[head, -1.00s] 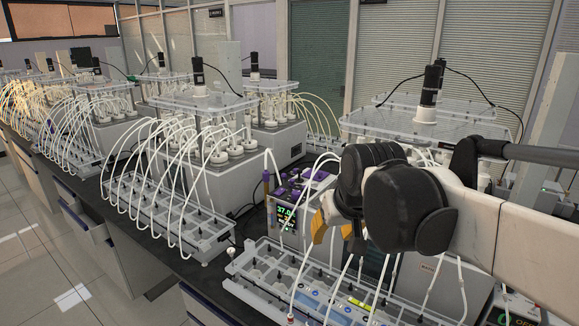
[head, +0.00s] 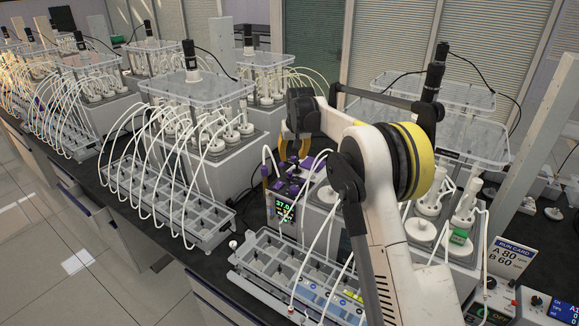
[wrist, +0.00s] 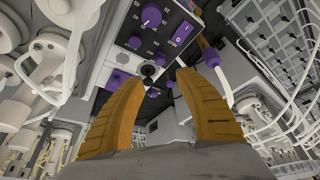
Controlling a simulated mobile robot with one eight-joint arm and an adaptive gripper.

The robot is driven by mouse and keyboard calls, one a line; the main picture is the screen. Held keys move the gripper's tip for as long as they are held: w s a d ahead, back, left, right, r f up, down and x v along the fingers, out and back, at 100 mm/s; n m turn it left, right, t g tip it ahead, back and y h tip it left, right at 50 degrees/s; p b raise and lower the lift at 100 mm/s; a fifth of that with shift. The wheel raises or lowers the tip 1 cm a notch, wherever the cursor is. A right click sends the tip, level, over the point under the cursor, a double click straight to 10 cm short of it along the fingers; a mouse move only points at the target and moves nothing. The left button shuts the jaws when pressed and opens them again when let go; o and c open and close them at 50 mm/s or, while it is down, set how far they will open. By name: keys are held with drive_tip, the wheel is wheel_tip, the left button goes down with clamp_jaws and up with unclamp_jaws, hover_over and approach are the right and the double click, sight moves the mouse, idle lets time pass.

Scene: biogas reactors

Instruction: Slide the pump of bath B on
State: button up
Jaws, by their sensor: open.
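My gripper (head: 294,148) has orange fingers. It hangs open and empty above and behind a purple-knobbed control unit (head: 284,210) with a lit 37.0 display, at the middle of the bench. In the wrist view my gripper (wrist: 161,82) points at a dark control panel. Between and beyond the fingers are a purple knob with a dial (wrist: 151,16), a purple rocker switch (wrist: 182,33) and a black round part (wrist: 148,71). Smaller purple knobs surround them. No finger visibly touches a control. I cannot read a bath B label, nor tell which control is the pump slider.
A reactor bath (head: 210,150) with white tubes stands left of the unit, another (head: 450,200) to the right, partly behind my arm. A run card (head: 510,258) reads A 80, B 60 rpm. White tubing crosses near the unit.

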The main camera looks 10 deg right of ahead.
sight(290, 172)
drive_tip(key=x, duration=1)
drive_tip(key=shift+w+f, duration=0.1)
drive_tip(key=shift+w, duration=0.05)
